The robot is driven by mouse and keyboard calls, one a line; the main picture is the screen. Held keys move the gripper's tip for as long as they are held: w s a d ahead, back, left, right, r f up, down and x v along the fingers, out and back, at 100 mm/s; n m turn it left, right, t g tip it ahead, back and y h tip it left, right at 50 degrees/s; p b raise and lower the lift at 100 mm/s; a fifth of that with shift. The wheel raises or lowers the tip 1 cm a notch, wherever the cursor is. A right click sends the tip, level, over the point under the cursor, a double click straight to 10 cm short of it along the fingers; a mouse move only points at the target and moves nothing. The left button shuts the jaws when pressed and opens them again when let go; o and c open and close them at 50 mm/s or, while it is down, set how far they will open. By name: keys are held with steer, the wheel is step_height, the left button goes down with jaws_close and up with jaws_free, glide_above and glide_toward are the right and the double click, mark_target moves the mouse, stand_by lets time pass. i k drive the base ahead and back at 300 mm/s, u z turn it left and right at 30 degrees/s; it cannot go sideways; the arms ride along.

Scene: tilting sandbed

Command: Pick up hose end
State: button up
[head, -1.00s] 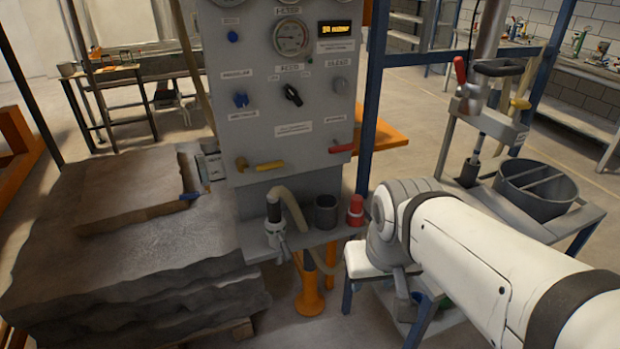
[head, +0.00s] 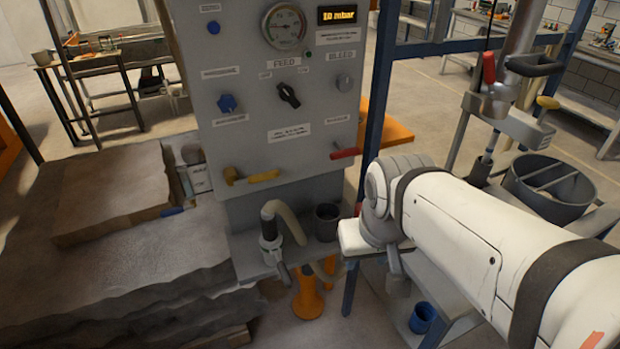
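A beige hose (head: 291,224) arches over the small shelf below the grey control panel (head: 270,110). Its dark-collared end (head: 267,211) points down at a grey metal fitting (head: 270,247) with a lever. I cannot tell whether the end sits inside the fitting or just meets it. The hose's other run drops below the shelf beside an orange post. My white arm comes in from the right, and its wrist part is right of the shelf, apart from the hose. My gripper itself cannot be made out.
A dark cup (head: 327,222) stands on the shelf, right of the hose. Yellow (head: 250,176) and red (head: 346,153) handles stick out above. A stone block (head: 110,195) fills the left. A blue frame post (head: 378,95) and bench with a round bin (head: 549,190) stand right.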

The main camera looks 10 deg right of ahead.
mark_target(270, 235)
steer(key=z, duration=2.05)
steer(key=k, duration=1.15)
steer(key=u, duration=1.3)
steer(key=i, duration=0.95)
steer(key=u, duration=0.05)
